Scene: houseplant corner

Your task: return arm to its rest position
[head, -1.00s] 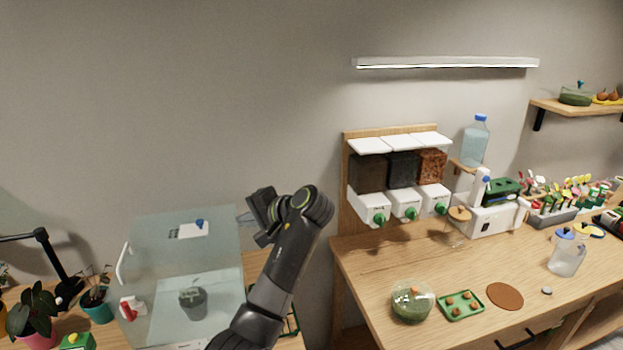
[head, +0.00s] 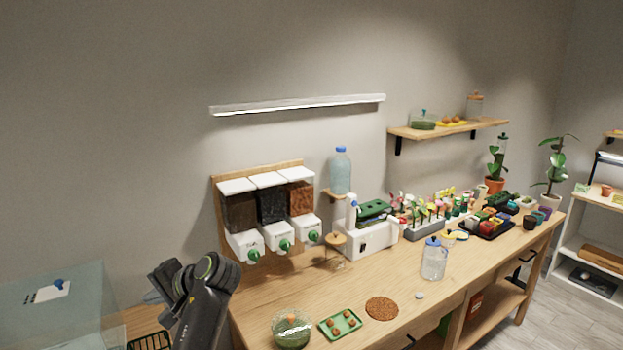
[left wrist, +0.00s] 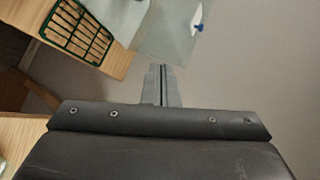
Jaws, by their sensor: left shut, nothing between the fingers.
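My left arm comes up from the bottom of the head view. Its left gripper (head: 152,297) is near the right edge of a clear glass-like case (head: 70,310), left of the wooden bench. In the left wrist view the two grey fingers (left wrist: 163,84) lie together with nothing between them. Whether the gripper touches the case cannot be told. My right gripper is not in view.
A green-framed rack (left wrist: 80,30) lies on a wooden surface near the gripper. The wall above my left gripper is bare.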

